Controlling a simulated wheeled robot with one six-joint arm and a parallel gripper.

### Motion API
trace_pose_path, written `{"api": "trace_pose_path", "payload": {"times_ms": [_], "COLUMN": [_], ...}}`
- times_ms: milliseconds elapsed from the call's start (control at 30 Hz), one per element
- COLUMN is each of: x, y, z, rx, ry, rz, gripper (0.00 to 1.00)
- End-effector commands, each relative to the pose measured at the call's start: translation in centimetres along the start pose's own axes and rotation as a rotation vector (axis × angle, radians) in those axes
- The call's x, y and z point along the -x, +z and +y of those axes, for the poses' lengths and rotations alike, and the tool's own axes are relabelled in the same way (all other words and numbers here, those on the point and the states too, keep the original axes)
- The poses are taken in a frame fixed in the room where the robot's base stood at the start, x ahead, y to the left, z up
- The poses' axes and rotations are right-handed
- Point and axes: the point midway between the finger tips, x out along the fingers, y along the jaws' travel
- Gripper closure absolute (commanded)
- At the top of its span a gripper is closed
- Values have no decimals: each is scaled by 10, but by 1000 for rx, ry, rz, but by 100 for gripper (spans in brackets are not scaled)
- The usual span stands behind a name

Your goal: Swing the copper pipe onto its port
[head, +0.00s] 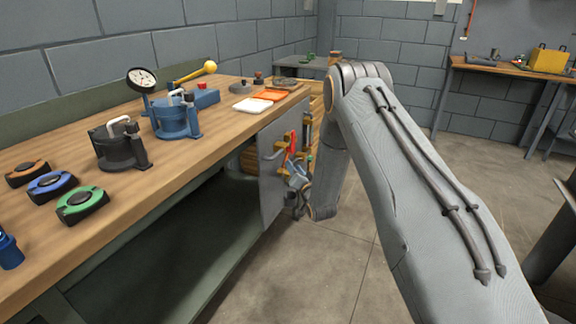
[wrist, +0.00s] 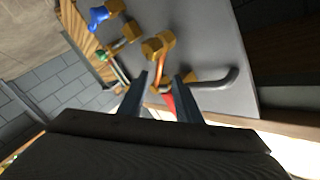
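The copper pipe (wrist: 166,64) shows in the wrist view as a short bent orange tube at the grey panel (wrist: 215,45), with a brass nut (wrist: 151,48) at its upper end. My gripper (wrist: 162,76) is open, its two fingers apart on either side of the pipe's lower part. I cannot tell whether either finger touches it. In the head view my gripper (head: 298,178) is low beside the grey panel (head: 270,185) at the bench end, and the pipe is too small to make out. I cannot tell which fitting is its port.
Beside the pipe are a red part (wrist: 168,103), a curved grey handle (wrist: 222,80), another brass fitting (wrist: 128,32) and a blue handle (wrist: 98,17). The wooden bench (head: 180,165) carries several canisters and a gauge.

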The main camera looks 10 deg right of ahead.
Motion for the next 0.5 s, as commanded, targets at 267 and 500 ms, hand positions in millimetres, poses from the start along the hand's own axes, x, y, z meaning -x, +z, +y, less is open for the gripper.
{"api": "trace_pose_path", "payload": {"times_ms": [267,500], "x": [-13,-50], "y": [6,4], "z": [4,3], "rx": [-25,-25], "ry": [-43,-41], "rz": [40,39], "gripper": [69,69]}}
